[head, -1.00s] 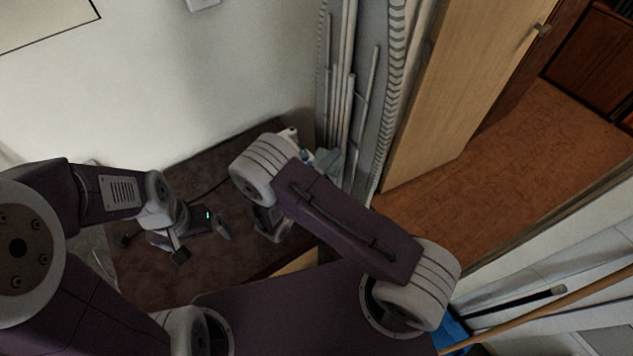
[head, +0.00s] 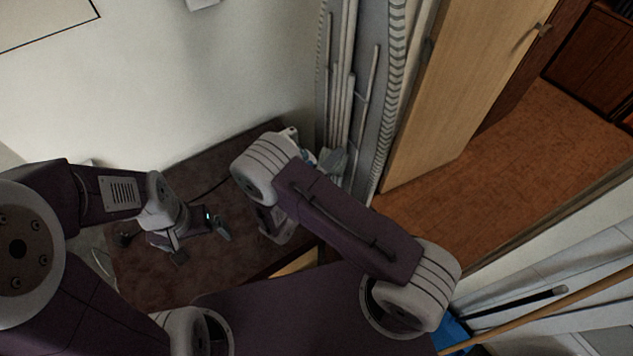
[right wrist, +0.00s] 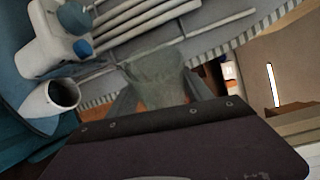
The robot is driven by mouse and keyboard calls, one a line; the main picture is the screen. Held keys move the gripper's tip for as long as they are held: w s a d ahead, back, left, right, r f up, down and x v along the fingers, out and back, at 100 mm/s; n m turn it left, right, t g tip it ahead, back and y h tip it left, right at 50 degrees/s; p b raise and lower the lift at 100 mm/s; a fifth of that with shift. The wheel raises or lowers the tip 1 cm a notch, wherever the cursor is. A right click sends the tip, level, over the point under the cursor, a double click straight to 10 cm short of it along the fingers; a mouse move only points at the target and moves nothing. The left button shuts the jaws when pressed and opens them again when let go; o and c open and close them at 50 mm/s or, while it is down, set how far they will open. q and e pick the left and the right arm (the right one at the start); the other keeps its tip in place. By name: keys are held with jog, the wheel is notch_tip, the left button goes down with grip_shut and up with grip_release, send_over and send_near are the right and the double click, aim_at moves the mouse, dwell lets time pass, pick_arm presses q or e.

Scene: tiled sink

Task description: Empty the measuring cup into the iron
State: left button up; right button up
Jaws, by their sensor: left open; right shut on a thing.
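The measuring cup, a grey-green translucent vessel (right wrist: 155,80), is held between the fingers of my right gripper (right wrist: 158,103) in the right wrist view. In the head view the cup (head: 334,160) shows just beyond my right forearm, which hides that gripper. A white and blue appliance, seemingly the iron (right wrist: 42,42), lies left of the cup in the wrist view, apart from it. In the head view its white top (head: 289,134) peeks out past my arm. I cannot see the cup's contents. My left gripper (head: 150,246) is open and empty over the brown surface.
The brown tabletop (head: 215,265) is mostly bare around my left gripper, with a dark cable (head: 207,187) on it. Grey pipes (head: 342,110) and a ribbed hose (head: 396,70) stand behind the cup. A wooden door (head: 460,90) is at the right.

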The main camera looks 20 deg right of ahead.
jog(key=shift+d, duration=0.1)
jog(key=shift+s+d+r, duration=0.1)
jog(key=shift+s+d, duration=0.05)
jog(key=shift+d+r+n, duration=0.1)
jog(key=shift+d+n, duration=0.15)
jog(key=shift+n, duration=0.15)
jog(key=shift+r+n+h, duration=0.1)
jog(key=shift+n+h, duration=0.2)
dwell(0.3)
jog(key=shift+s+a+r+n, duration=0.1)
jog(key=shift+s+r+n, duration=0.1)
jog(key=shift+n, duration=0.2)
dwell(0.3)
jog(key=shift+r+n+t, duration=0.1)
jog(key=shift+n+t, duration=0.2)
jog(key=shift+w+h, duration=0.1)
jog(key=shift+h, duration=0.2)
